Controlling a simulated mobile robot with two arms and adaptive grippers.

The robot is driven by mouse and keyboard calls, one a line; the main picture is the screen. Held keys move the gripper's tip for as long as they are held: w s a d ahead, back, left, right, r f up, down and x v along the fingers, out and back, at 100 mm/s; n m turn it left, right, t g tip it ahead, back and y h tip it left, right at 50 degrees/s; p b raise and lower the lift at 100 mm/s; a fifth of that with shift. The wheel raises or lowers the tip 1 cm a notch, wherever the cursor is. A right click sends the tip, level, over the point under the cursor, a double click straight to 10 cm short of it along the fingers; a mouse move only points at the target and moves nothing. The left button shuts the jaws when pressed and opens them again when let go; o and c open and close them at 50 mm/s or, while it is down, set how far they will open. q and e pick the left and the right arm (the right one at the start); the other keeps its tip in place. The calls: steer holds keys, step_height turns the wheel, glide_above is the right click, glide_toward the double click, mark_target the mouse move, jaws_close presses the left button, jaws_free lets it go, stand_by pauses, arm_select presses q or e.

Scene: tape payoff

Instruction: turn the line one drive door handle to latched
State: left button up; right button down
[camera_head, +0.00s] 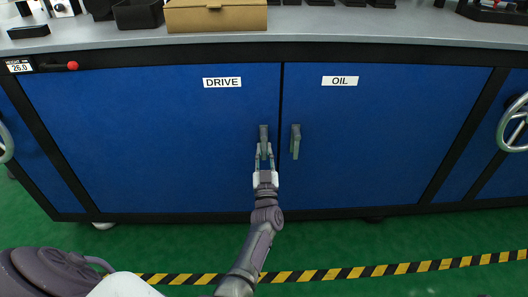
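The blue drive door (150,140) is closed, under a white DRIVE label (222,82). Its grey handle (263,134) sits near the door's right edge and points straight down. My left gripper (264,150) reaches up from below, with one finger on each side of the handle's lower end. The fingers stand apart, and I see no clear contact with the handle. The gripper hides part of the handle's lower end. My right gripper is not in view.
The oil door (370,140) with its own downward handle (295,141) is close on the right. Handwheels stand at both sides, one at the right edge (515,124). A grey worktop (330,25) with boxes lies above. Yellow-black floor tape (390,269) crosses the green floor.

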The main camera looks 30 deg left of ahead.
arm_select(q)
steer(key=o, duration=0.4)
steer(key=shift+c, duration=0.2)
